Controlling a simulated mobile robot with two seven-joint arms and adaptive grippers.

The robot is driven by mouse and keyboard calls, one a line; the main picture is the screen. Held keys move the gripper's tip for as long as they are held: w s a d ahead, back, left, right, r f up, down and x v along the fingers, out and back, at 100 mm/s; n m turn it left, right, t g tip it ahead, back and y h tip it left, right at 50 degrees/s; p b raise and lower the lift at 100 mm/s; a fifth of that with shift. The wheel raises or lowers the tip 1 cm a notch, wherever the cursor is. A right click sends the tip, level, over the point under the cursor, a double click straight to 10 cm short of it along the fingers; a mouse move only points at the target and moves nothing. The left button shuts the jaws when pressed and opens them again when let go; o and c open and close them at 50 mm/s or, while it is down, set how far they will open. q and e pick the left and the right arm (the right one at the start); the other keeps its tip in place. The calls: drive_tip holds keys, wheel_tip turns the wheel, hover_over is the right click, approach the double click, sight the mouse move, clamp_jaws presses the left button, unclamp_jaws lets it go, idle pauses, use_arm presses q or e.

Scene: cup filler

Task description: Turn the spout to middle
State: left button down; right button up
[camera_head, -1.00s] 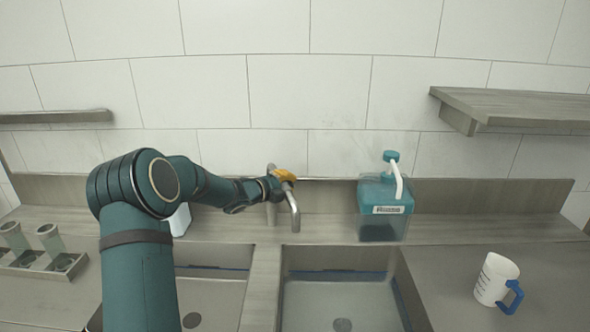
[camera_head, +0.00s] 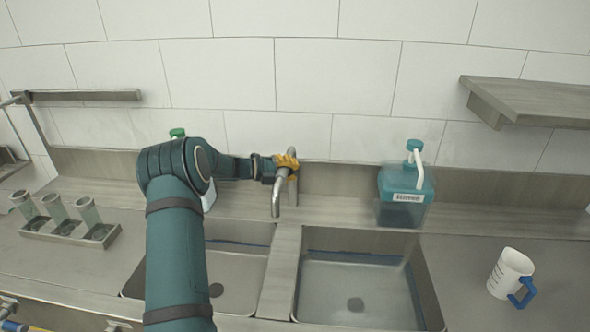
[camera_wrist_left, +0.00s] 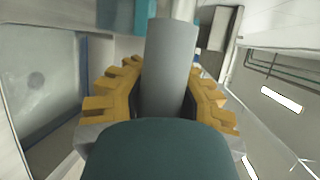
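The grey metal spout (camera_head: 277,199) curves out from its upright post (camera_head: 293,190) at the back of the sink. Its lower end hangs near the back of the divider (camera_head: 281,265) between the two basins, slightly to its left. My left gripper (camera_head: 287,161) is at the top of the spout with its yellow fingers. In the left wrist view the fingers lie along both sides of the grey spout (camera_wrist_left: 170,65), close against it. The dark wrist part hides the near end of the spout. My right gripper is not in view.
A teal dispenser bottle (camera_head: 405,195) stands right of the spout. A white cup with a blue handle (camera_head: 508,272) stands far right. A glass rack (camera_head: 68,233) is far left; shelves are above.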

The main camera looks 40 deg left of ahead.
use_arm(q)
drive_tip(key=shift+a+r, duration=0.25)
drive_tip(key=shift+r, duration=0.05)
drive_tip(key=c, duration=0.7)
unclamp_jaws()
drive_tip(key=shift+s, duration=0.1)
drive_tip(key=shift+o, duration=0.4)
drive_tip(key=shift+f, duration=0.1)
drive_tip(key=shift+d, duration=0.1)
drive_tip(key=v, duration=1.2)
drive_tip(key=shift+f, duration=0.1)
drive_tip(key=shift+c, duration=0.2)
